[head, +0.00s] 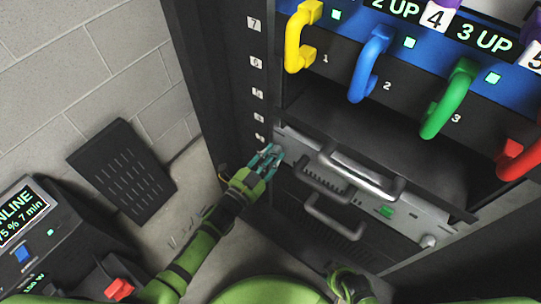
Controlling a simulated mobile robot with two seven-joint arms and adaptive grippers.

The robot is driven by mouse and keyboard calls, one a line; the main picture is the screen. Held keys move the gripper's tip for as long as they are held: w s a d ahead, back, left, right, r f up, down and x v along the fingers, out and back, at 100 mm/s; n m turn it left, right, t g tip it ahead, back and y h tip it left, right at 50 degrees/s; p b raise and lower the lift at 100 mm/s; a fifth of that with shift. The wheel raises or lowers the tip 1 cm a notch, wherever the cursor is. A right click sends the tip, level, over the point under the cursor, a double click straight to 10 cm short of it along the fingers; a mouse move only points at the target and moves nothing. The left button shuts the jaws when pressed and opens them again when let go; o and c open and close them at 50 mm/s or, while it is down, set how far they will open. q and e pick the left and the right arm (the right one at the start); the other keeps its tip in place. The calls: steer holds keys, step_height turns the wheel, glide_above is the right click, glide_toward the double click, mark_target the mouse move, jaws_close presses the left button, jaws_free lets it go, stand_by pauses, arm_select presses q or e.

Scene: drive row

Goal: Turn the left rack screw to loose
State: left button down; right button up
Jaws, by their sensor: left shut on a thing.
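My left gripper (267,160) reaches up from the lower left to the left end of the grey rack unit's front panel (404,207). Its teal fingers are shut on the left rack screw (278,151), which they mostly hide. How far the screw is turned cannot be seen. The right rack screw (428,241) is a pale round knob at the panel's other end. Part of my right arm shows at the bottom edge, near a dark end piece (352,287); its fingers cannot be made out.
The panel has a silver handle (362,175) and a green light (386,211). Above hang yellow (296,40), blue (369,64), green (447,101) and red (518,158) handles. A console (35,235) stands at the lower left, a dark vented panel (122,172) behind it.

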arm_select(q)
steer(key=c, duration=0.9)
jaws_free()
steer(key=shift+c, duration=0.2)
steer(key=v, duration=1.2)
steer(key=shift+w+a, duration=0.1)
